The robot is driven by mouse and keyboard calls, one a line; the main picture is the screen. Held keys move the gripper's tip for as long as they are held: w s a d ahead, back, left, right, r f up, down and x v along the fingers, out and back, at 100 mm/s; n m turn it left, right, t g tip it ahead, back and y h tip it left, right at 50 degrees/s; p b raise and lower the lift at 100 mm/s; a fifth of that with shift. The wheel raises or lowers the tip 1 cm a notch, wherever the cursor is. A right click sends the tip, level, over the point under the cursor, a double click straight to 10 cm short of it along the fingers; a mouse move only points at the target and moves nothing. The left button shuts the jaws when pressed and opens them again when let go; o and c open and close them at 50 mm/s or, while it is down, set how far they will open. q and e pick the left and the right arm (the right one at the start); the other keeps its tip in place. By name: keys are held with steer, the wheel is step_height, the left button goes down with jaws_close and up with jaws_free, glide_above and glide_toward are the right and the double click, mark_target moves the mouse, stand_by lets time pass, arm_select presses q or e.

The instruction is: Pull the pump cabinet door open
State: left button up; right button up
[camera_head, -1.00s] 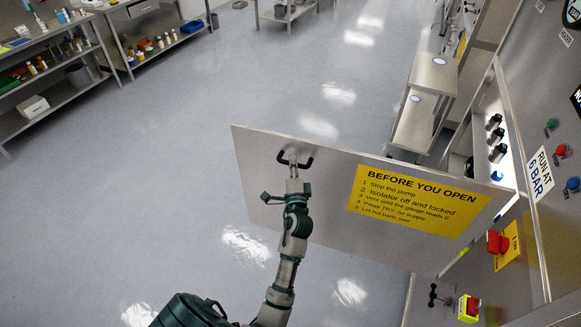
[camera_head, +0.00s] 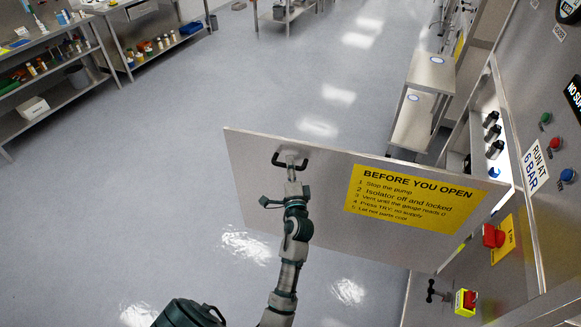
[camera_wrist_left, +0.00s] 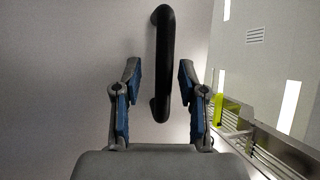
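The pump cabinet door (camera_head: 315,175) is a grey metal panel with a yellow "BEFORE YOU OPEN" sign (camera_head: 408,199). It stands swung wide out from the cabinet front at the right. Its black handle (camera_head: 291,157) is near the door's upper left corner. My left gripper (camera_head: 292,172) is at the handle. In the left wrist view, the two fingers (camera_wrist_left: 158,80) are apart on either side of the black handle (camera_wrist_left: 162,60), with gaps visible on both sides. My right gripper is not in view.
The open cabinet (camera_head: 492,135) holds several black-capped parts. A red knob (camera_head: 493,236) and a red switch (camera_head: 466,302) are on the front beside the door. The floor (camera_head: 150,190) at left is clear.

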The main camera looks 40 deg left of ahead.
arm_select(q)
steer(key=v, duration=0.7)
steer(key=shift+d, duration=0.3)
steer(key=shift+s+a+f, duration=0.1)
steer(key=shift+s+a, duration=0.05)
